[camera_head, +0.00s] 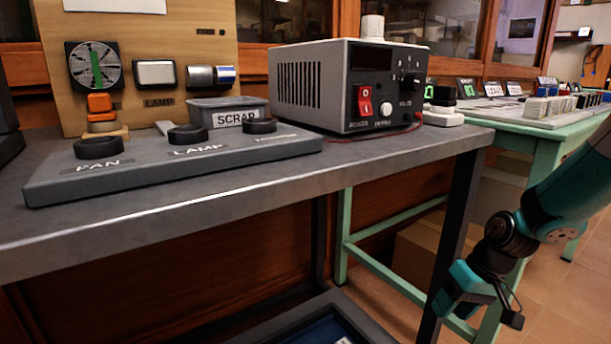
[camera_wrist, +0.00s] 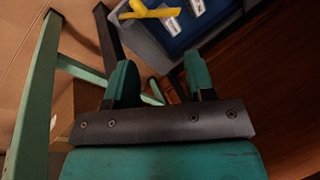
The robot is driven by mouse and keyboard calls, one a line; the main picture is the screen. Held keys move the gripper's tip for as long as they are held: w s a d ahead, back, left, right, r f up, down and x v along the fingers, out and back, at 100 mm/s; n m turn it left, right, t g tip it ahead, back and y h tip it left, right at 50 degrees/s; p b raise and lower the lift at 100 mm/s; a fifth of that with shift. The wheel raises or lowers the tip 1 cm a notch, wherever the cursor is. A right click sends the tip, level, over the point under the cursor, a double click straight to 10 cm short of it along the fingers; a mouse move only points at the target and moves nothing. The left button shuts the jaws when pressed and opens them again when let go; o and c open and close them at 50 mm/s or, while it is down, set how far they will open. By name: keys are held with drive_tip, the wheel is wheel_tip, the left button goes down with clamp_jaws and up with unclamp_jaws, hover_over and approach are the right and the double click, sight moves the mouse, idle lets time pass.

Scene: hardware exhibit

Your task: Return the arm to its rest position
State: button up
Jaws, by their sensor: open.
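My arm (camera_head: 575,190) comes in from the right edge in the body camera view and hangs down beside the grey table's front right leg (camera_head: 457,225). Its lower end is below the table top. My gripper (camera_wrist: 160,78) shows in the wrist view with its two teal fingers apart and nothing between them. In the body camera view the fingertips are hard to make out.
The grey table (camera_head: 400,157) holds a switch board (camera_head: 170,165), a scrap bin (camera_head: 228,112) and a power supply (camera_head: 352,85). A green bench (camera_head: 545,130) stands behind the arm. A low tray (camera_wrist: 150,50) holds a yellow object (camera_wrist: 150,10). Open floor (camera_head: 560,300) lies at right.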

drive_tip(key=s+r+m+t+h, duration=0.2)
drive_tip(key=s+r+h, duration=0.2)
drive_tip(key=s+r, duration=0.65)
drive_tip(key=s+a+r+n+g+y+p, duration=0.2)
drive_tip(key=s+a+r+n+y+p, duration=0.2)
drive_tip(key=s+a+r+n+p, duration=0.8)
wheel_tip(320, 180, up, 40)
drive_tip(key=a+m+p, duration=0.1)
drive_tip(key=m+p, duration=0.4)
drive_tip(key=p, duration=2.7)
drive_tip(key=shift+s+a+f+p, duration=0.2)
drive_tip(key=shift+s+a+p, duration=0.15)
drive_tip(key=shift+s, duration=0.1)
